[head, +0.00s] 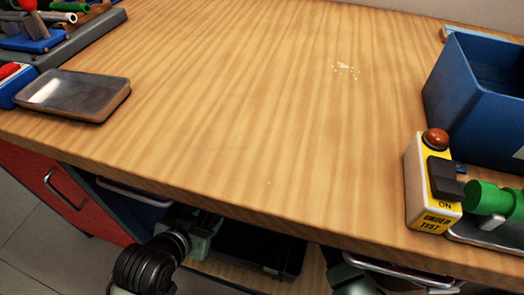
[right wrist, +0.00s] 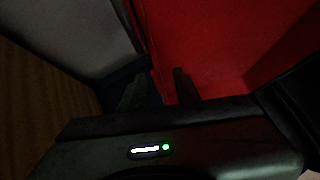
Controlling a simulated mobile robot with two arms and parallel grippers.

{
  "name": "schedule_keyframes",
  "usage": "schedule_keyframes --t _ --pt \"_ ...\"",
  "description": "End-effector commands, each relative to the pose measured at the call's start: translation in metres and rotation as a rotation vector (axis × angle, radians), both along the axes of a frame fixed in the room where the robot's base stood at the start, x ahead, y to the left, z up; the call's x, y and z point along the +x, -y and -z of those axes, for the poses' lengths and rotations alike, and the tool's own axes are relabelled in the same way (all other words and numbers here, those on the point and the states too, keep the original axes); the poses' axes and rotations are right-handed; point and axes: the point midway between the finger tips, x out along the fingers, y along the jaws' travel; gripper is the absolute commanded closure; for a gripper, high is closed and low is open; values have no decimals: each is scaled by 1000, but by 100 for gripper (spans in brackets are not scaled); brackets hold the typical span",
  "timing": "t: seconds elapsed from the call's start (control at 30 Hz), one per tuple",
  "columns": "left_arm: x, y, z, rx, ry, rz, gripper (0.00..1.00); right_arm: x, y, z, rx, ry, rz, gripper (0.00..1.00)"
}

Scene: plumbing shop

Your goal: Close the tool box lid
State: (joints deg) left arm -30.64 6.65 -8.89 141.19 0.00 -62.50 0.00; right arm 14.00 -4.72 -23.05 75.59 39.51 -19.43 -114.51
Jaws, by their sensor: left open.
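A dark box (head: 262,262) with a small silver latch on its front edge sits on a wooden shelf under the bench in the head view. It may be the tool box; the bench edge hides its back and I cannot make out its lid. My left gripper (head: 208,228) is open at the box's left side, partly under the bench edge. In the right wrist view my right gripper (right wrist: 160,88) has its fingers apart, with nothing visible between them. A red panel (right wrist: 210,45) fills the view beyond them.
The wooden benchtop (head: 240,110) is mostly clear. A metal tray (head: 75,95) lies at left. A blue bin (head: 475,95) and a yellow switch box (head: 430,185) stand at right.

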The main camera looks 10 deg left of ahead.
Motion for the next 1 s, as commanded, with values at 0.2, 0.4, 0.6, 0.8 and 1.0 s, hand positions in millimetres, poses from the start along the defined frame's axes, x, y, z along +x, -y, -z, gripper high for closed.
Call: schedule_keyframes --t 0.2,0.4,0.6,0.8,1.0 --pt "0 0 -1 -1 3 0 52 0 0 0 0 0 0 68" --pt "0 0 0 0 2 0 52 0 0 0 0 0 0 100" --pt "0 0 0 0 1 0 52 0 0 0 0 0 0 100" --pt "0 0 0 0 1 0 52 0 0 0 0 0 0 100" --pt "0 0 0 0 0 0 52 0 0 0 0 0 1 100"
